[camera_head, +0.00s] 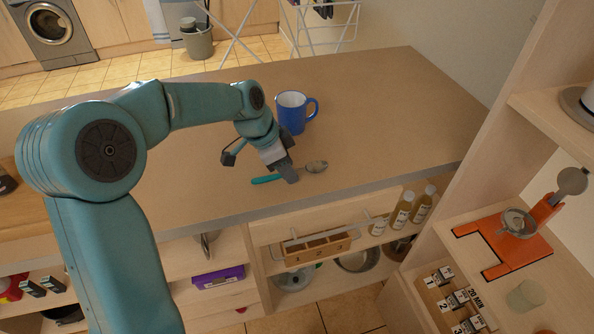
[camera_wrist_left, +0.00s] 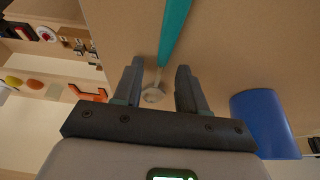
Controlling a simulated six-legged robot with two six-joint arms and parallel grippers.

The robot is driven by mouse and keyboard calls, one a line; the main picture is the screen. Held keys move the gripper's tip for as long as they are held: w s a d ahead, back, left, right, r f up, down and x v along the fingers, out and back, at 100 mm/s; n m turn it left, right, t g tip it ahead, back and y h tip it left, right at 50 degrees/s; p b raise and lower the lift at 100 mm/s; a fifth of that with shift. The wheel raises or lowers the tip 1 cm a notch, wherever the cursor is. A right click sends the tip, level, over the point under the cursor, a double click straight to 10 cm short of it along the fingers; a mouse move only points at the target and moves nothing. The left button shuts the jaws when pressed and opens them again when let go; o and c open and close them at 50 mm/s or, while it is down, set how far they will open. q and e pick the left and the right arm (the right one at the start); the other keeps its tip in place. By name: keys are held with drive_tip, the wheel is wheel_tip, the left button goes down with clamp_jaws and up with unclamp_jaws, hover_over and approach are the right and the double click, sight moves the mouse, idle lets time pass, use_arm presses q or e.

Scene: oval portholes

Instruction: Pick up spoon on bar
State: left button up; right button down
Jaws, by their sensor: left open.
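The spoon lies on the bar (camera_head: 380,120), near its front edge. Its teal handle (camera_head: 265,179) points left and its metal bowl (camera_head: 317,166) points right in the head view. My left gripper (camera_head: 289,173) is over the spoon and hides its middle part. In the left wrist view the two fingers (camera_wrist_left: 160,68) are apart, with the thin metal neck and bowl (camera_wrist_left: 153,95) of the spoon showing between them. The teal handle (camera_wrist_left: 173,32) runs up beyond the fingertips. Nothing is held. I cannot tell the exact height of the fingers above the bar. My right gripper is not in view.
A blue mug (camera_head: 292,112) stands on the bar just behind my left gripper; it also shows in the left wrist view (camera_wrist_left: 262,122). Shelves with bottles (camera_head: 402,210) are below the front edge. A tall shelf unit (camera_head: 520,110) stands at right. The bar's right half is clear.

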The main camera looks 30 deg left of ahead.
use_arm(q)
clamp_jaws()
drive_tip(key=shift+r, duration=0.1)
